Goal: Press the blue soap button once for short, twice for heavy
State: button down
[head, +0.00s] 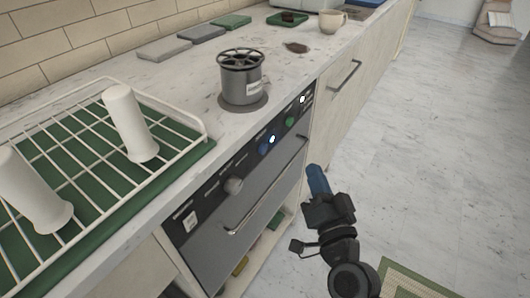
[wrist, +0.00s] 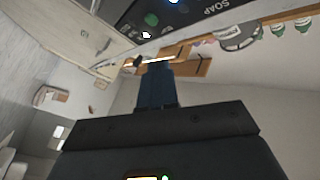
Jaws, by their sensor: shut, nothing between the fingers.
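The blue button (head: 264,148) is on the dark front panel (head: 225,180) of the machine under the counter, with a lit white light (head: 272,139) beside it. A green button (head: 290,122) is further right on the same panel. In the wrist view the green button (wrist: 151,19) and the printed word SOAP (wrist: 222,8) show at the top edge; the blue button is not clear there. My gripper (head: 316,170) has blue fingers, shut and empty, in front of the machine to the right of the panel, apart from it. The fingers (wrist: 157,70) also show in the wrist view.
A drying rack (head: 205,126) with two white cups and a grey canister (head: 242,82) stand on the counter. A cabinet handle (head: 345,75) sticks out at the right.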

aim_at(264, 149)
jog(key=shift+a, duration=0.1)
jog(key=w+a+p, duration=0.3)
jog(key=w+a, duration=0.2)
jog(key=a, duration=0.1)
jog(key=shift+w+a+p, duration=0.2)
jog(key=shift+a+p, duration=0.1)
jog(key=shift+a, duration=0.1)
jog(key=shift+w+a, duration=0.1)
dwell(2.0)
jog(key=shift+w+a, duration=0.15)
jog(key=shift+a, duration=0.1)
jog(key=shift+w+a+p, duration=0.3)
jog(key=shift+a+p, duration=0.05)
jog(key=shift+p, duration=0.1)
dwell(0.9)
dwell(0.4)
jog(key=shift+s+d, duration=0.55)
jog(key=shift+d, duration=0.15)
